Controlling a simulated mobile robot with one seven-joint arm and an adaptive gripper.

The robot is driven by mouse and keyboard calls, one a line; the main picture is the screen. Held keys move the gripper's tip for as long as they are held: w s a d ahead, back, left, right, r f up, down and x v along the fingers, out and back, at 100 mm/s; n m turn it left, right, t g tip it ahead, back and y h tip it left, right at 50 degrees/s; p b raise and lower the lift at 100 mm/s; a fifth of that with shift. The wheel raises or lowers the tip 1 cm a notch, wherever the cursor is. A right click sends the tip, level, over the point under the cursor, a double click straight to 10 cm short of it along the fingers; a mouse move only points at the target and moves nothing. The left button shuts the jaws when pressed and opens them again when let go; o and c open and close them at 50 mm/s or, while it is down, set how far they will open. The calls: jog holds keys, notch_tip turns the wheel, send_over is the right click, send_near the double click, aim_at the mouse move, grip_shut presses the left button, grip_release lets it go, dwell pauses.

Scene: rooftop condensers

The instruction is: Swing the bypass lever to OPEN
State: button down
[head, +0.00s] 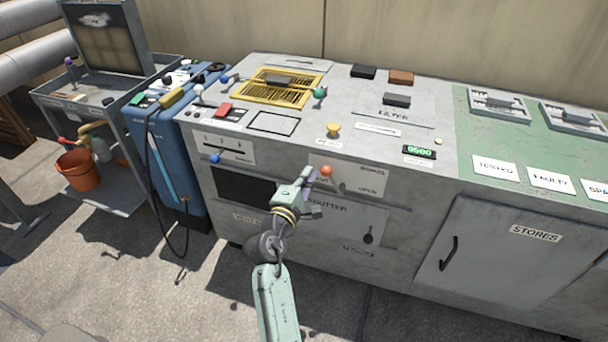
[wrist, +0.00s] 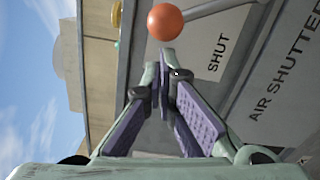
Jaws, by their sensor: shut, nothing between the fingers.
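The lever has an orange ball knob (head: 326,171) and sits on the front panel of the grey cabinet, on a pale plate (head: 376,205) with small lettering and OPEN at its right. In the wrist view the orange knob (wrist: 165,21) is on a grey rod, with the SHUT label close by. My gripper (head: 311,180) is shut and empty, just left of the knob in the head view. In the wrist view the closed purple-padded fingertips (wrist: 165,62) are just short of the knob. I cannot tell whether they touch it. The gripper hides part of the plate.
Below is the air shutter panel with a dark handle (head: 368,236). A blue knob (head: 215,158) is on the panel to the left. A yellow knob (head: 333,129) is on the worktop above. A stores door (head: 495,250) is to the right. The floor in front is mostly clear.

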aim_at(330, 170)
jog(key=shift+r, duration=0.1)
jog(key=shift+s+d+r+m, duration=0.1)
jog(key=shift+d+r+m, duration=0.1)
jog(key=shift+m, duration=0.1)
jog(key=shift+d+r+m, duration=0.15)
jog(key=shift+d+m, duration=0.05)
jog(key=shift+m, duration=0.1)
jog(key=d+r+m, duration=0.1)
jog(key=m, duration=0.1)
jog(key=s+d+r+m, duration=0.1)
jog(key=d+m, duration=0.1)
jog(key=d+r+m+p, duration=0.1)
jog(key=d, duration=0.1)
jog(key=shift+s+m, duration=0.35)
jog(key=shift+m, duration=0.05)
jog(key=d+m, duration=0.1)
jog(key=s+d+m, duration=0.1)
jog(key=m, duration=0.1)
jog(key=shift+d+r+g, duration=0.1)
jog(key=shift+d+g, duration=0.2)
jog(key=shift+d, duration=0.1)
jog(key=shift+s+d+m+y, duration=0.15)
jog(key=shift+d+m, duration=0.35)
jog(key=shift+m, duration=0.05)
jog(key=shift+s+d+m+y, duration=0.15)
jog(key=shift+d+m, duration=0.3)
jog(key=shift+m, duration=0.1)
